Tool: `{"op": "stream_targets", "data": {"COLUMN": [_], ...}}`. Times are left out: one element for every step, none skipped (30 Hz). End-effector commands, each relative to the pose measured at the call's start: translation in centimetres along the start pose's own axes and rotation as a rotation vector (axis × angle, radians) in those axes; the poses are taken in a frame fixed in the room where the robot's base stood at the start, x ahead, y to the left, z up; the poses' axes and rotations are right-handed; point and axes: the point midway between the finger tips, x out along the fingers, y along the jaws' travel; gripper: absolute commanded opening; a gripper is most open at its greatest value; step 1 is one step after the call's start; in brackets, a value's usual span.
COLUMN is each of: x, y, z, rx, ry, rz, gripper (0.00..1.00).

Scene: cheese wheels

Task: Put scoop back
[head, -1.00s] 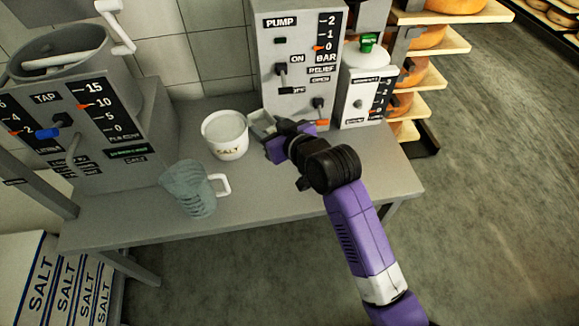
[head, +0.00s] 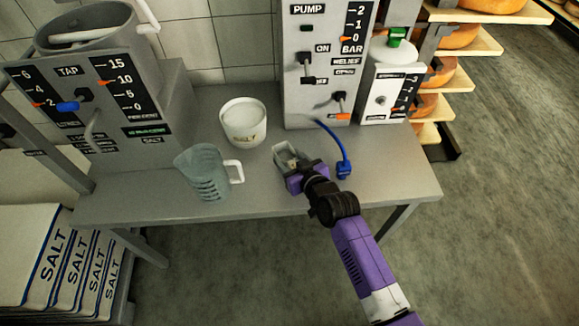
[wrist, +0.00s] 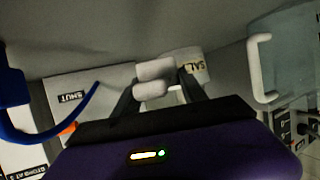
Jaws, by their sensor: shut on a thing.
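My gripper (head: 287,160) is over the table, in front of the pump panel and to the right of the salt tub. It is shut on the scoop (head: 283,152), a small pale grey thing at its tip; most of its shape is hard to make out. In the wrist view, two pale rounded pieces (wrist: 154,80) show between the dark fingers; I cannot tell whether they are finger pads or scoop handle. The white salt tub (head: 243,124) stands upright on the table, apart from my gripper. It also shows beyond the fingers in the wrist view (wrist: 194,68).
A clear measuring jug (head: 203,172) with a white handle stands left of my gripper. A blue hose (head: 342,152) lies to its right. The pump panel (head: 322,75) and a white canister (head: 390,88) stand behind. The table (head: 395,180) is bare at right.

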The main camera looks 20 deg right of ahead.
Motion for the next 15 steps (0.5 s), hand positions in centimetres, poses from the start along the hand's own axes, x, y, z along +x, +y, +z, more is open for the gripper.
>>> {"op": "stream_targets", "data": {"x": [0.2, 0.3, 0.5, 0.7, 0.9, 1.1, 1.2, 1.3, 1.4, 1.4, 1.4, 1.4, 1.4, 1.4, 1.4], "y": [0.0, 0.0, 0.0, 0.0, 0.0, 0.0, 0.0, 0.0, 0.0, 0.0, 0.0, 0.0, 0.0, 0.0, 0.0], "z": [0.5, 0.8, 1.3, 1.7, 2.1, 2.7, 3.0, 3.2, 3.3, 3.4, 3.3, 3.3, 3.3, 3.3, 3.3], "rx": [0.001, 0.001, 0.001, 0.001, 0.001, 0.001, 0.001, 0.001, 0.001, 0.001, 0.000, 0.000, 0.000, 0.000, 0.000], "ry": [-0.001, -0.002, -0.003, -0.003, -0.002, -0.003, -0.002, -0.001, -0.001, -0.001, 0.000, 0.000, 0.000, 0.000, 0.000], "rz": [0.000, 0.000, 0.000, -0.001, 0.000, -0.001, -0.001, 0.000, 0.000, 0.000, 0.000, 0.000, 0.000, 0.000, 0.000], "gripper": [0.10, 0.10, 0.10, 0.10, 0.10, 0.10, 0.10, 0.10, 0.10, 0.10, 0.10, 0.10, 0.10, 0.10, 0.10]}}
